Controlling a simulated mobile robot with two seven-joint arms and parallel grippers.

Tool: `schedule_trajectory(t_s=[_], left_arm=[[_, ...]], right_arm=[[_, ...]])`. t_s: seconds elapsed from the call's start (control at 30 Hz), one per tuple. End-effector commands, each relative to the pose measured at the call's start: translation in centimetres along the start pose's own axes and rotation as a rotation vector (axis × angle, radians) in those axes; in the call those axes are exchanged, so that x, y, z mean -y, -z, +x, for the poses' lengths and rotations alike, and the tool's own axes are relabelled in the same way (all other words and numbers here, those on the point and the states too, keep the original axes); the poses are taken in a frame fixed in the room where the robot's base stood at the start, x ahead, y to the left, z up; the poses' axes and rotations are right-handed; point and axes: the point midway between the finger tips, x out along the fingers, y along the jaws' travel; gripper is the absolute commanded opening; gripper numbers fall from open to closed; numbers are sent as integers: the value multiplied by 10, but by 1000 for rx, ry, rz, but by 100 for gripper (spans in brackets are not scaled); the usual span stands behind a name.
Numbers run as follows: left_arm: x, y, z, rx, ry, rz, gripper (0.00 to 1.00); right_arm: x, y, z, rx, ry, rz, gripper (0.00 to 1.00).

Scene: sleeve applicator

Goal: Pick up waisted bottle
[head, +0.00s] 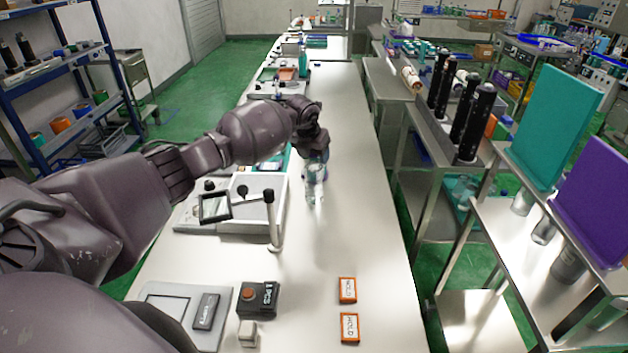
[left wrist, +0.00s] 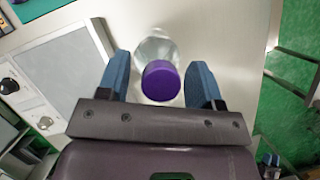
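The waisted bottle is clear with a purple cap (left wrist: 160,81) and stands on the white table. In the head view the clear bottle (head: 314,190) shows below my left gripper (head: 316,152), which partly hides its top. In the left wrist view my left gripper (left wrist: 160,85) is open, with one blue finger on each side of the cap. Gaps show between both fingers and the cap, so neither visibly touches it. My right gripper is not in view.
A white device (head: 251,190) with a lever stands left of the bottle. A black button box (head: 257,299) and two orange-framed HOLD signs (head: 348,290) lie nearer. The table right of the bottle is clear. Metal carts (head: 500,250) stand beyond its right edge.

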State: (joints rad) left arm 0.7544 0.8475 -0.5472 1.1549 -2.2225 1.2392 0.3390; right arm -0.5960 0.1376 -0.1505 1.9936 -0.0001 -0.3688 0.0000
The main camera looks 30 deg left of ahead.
Motion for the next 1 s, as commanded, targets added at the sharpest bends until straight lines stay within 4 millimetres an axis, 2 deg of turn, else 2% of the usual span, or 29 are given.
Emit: schedule_trajectory(t_s=[0.03,0.37,0.77,0.87,1.0], left_arm=[[0,0,0,0,0,0,52],[0,0,0,0,0,0,1],[0,-2,-3,2,0,0,0],[0,-5,-11,4,1,-1,0],[-1,-14,-32,6,-1,0,0]], right_arm=[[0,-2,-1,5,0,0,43],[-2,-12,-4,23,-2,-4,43],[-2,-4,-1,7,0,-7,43],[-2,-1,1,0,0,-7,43],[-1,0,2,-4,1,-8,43]])
